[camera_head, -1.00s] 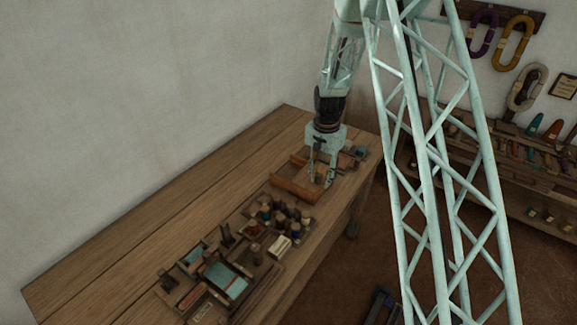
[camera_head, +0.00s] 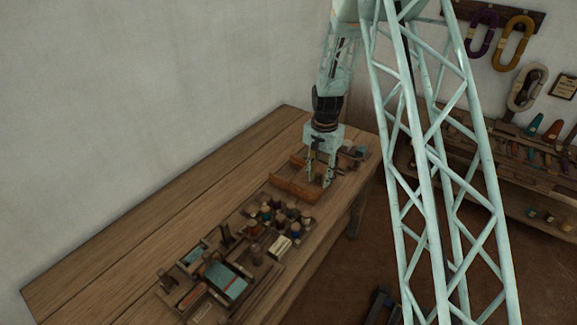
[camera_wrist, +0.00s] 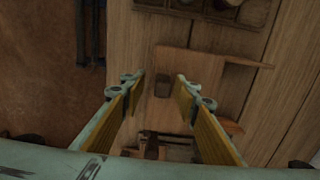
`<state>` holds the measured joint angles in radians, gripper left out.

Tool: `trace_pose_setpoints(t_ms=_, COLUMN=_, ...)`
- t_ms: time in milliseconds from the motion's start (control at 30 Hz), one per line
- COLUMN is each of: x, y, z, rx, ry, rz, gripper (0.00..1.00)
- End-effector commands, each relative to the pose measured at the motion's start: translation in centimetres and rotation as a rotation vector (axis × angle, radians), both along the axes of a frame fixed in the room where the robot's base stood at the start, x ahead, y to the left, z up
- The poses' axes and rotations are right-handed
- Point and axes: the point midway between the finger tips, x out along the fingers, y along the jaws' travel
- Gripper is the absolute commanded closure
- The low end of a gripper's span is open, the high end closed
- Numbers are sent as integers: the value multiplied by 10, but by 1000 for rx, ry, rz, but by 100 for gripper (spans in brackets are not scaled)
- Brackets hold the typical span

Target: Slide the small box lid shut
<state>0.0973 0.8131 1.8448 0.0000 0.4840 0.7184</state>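The small wooden box (camera_head: 292,186), orange-brown, sits toward the far right end of the bench. In the wrist view a flat light-brown wooden panel, which looks like its lid (camera_wrist: 190,64), lies beyond my fingertips. A small dark round knob or peg (camera_wrist: 162,86) shows between the fingertips. My gripper (camera_head: 318,181) points down at the right side of the box. Its two fingers are apart, one on each side of the knob in the wrist view (camera_wrist: 161,79), with gaps visible. My fingers hide part of the box in the head view, so how far the lid is open is unclear.
A tray of bobbins and jars (camera_head: 282,215) stands just left of the box, with a compartment tray holding a teal block (camera_head: 226,281) farther left. Small items (camera_head: 356,153) lie right of my gripper. The bench's back-left part (camera_head: 180,205) is clear.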

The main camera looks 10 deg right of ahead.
Motion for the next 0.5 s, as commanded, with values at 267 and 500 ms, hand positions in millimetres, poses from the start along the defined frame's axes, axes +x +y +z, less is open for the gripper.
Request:
trace_pose_setpoints(t_ms=267, x=1, y=0, z=11, rx=0, ry=-1, rz=0, gripper=72)
trace_pose_setpoints(t_ms=500, x=0, y=0, z=24, rx=0, ry=-1, rz=0, gripper=72)
